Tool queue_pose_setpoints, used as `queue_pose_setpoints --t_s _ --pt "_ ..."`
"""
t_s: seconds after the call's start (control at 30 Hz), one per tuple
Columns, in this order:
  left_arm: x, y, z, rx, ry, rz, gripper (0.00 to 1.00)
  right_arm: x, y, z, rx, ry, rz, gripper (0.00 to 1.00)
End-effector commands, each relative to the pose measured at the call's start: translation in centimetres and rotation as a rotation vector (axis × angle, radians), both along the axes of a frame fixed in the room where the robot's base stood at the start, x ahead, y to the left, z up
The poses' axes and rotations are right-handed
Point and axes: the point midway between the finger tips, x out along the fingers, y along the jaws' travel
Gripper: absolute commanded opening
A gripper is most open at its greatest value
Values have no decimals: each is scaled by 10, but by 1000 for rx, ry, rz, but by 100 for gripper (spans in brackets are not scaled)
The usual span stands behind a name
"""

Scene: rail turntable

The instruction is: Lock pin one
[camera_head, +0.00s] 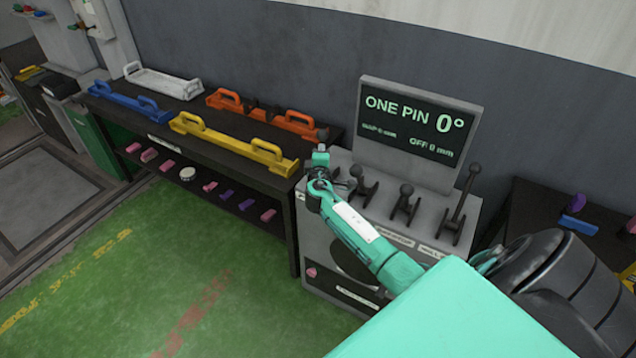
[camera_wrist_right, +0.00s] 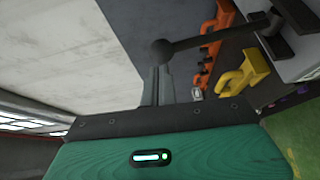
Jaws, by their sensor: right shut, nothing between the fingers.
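A grey control console (camera_head: 330,262) carries a row of dark ball-topped levers, including a short one (camera_head: 362,182), another (camera_head: 406,198) and a taller one at the right end (camera_head: 468,190). Its screen (camera_head: 418,125) reads "ONE PIN 0°". My right gripper (camera_head: 317,160) is at the console's left end, beside the leftmost lever, which it partly hides. In the right wrist view my gripper's fingers (camera_wrist_right: 157,84) are together and empty. A lever's black ball knob (camera_wrist_right: 162,51) appears right at their tips; contact is unclear. The left gripper is out of view.
A dark bench (camera_head: 290,215) left of the console holds yellow (camera_head: 235,145), blue (camera_head: 130,100), orange (camera_head: 265,112) and white (camera_head: 163,82) handled bars. Small pink and purple pieces lie on its lower shelf. Another dark table (camera_head: 535,205) stands at right. Green floor in front is clear.

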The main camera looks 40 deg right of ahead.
Motion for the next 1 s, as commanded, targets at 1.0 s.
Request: queue_pose_setpoints --t_s 1.0 --pt "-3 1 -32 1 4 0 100 -77 64 2 0 0 -1 0"
